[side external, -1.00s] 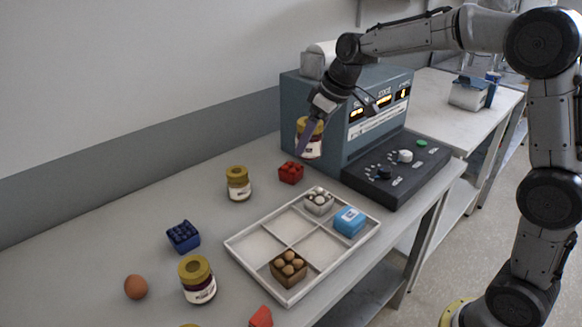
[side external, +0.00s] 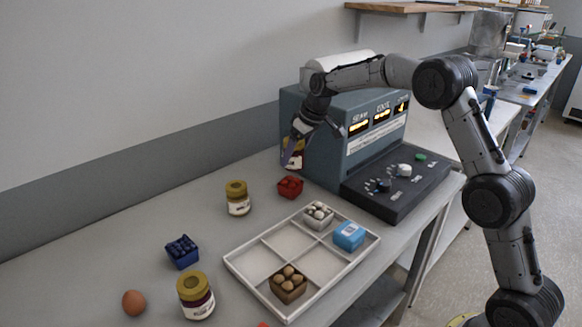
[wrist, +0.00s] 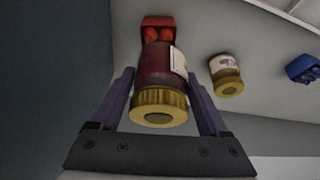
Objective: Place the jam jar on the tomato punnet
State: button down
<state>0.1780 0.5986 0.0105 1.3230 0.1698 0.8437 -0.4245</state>
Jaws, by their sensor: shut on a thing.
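My gripper (side external: 292,150) is shut on a jam jar (side external: 295,160) with a gold lid and dark red contents. In the wrist view the jar (wrist: 158,66) sits between the two fingers, lid toward the camera. The red tomato punnet (side external: 290,187) stands on the bench just below the held jar, in front of the blue machine. In the wrist view the punnet (wrist: 158,26) shows beyond the jar, partly hidden by it. The side view shows the jar above the punnet and apart from it.
Two more gold-lidded jars (side external: 238,198) (side external: 195,295) stand on the bench. A blue punnet (side external: 182,252) and an egg (side external: 134,303) lie left. A white divided tray (side external: 245,270) holds two punnets and a blue box. The blue machine (side external: 330,150) stands close to my gripper's right.

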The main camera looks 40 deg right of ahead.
aim_at(291, 167)
jog(key=shift+w+d+f, duration=0.1)
jog(key=shift+w+f, duration=0.85)
jog(key=shift+f, duration=1.5)
jog(key=shift+f, duration=0.15)
grip_release()
jog(key=shift+s+f, duration=0.1)
